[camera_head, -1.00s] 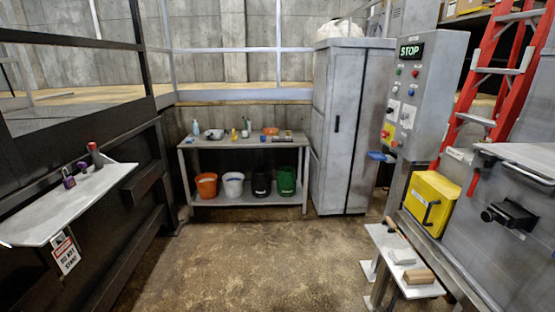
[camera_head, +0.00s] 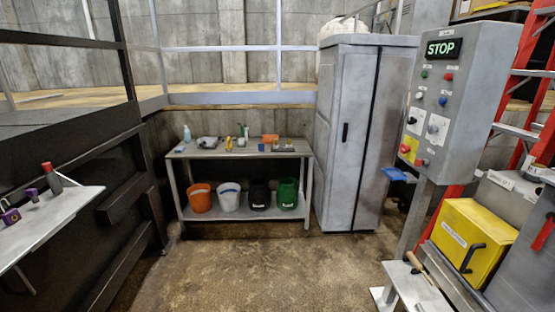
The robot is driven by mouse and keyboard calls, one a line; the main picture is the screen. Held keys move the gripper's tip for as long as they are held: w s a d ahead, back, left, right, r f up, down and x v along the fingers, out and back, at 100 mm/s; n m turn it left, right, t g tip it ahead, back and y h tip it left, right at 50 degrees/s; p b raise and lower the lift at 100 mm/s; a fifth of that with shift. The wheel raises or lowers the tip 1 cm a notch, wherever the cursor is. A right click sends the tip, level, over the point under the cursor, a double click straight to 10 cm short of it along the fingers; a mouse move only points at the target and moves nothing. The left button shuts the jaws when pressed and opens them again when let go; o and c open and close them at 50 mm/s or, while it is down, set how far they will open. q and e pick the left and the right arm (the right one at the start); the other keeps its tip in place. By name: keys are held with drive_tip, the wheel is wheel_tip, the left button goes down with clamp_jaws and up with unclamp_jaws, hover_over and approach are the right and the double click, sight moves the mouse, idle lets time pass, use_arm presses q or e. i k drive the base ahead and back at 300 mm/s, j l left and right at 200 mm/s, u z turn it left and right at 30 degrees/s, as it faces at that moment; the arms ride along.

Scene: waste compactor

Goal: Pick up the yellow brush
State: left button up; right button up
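A grey metal workbench (camera_head: 180,153) stands against the back wall with small items along its top. A small yellow item (camera_head: 229,143) stands upright near the middle of that top. It is too small to tell whether it is the yellow brush. Neither of my grippers shows in the head view.
Orange (camera_head: 201,198), white (camera_head: 229,198), black (camera_head: 259,195) and green (camera_head: 288,195) buckets stand on the lower shelf. A grey cabinet (camera_head: 345,130) adjoins the bench. A control panel (camera_head: 440,110) and low white bench (camera_head: 415,288) are at right, a shelf (camera_head: 45,215) at left. The middle floor is open.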

sight(228, 148)
drive_tip(key=i, duration=1.6)
drive_tip(key=i+l+u, duration=0.25)
drive_tip(key=i, duration=0.6)
drive_tip(key=i+l+u, duration=0.1)
drive_tip(key=i+u, duration=0.2)
drive_tip(key=i, duration=0.15)
drive_tip(key=i+l+u, duration=0.2)
drive_tip(key=i+u, duration=0.15)
drive_tip(key=i, duration=0.05)
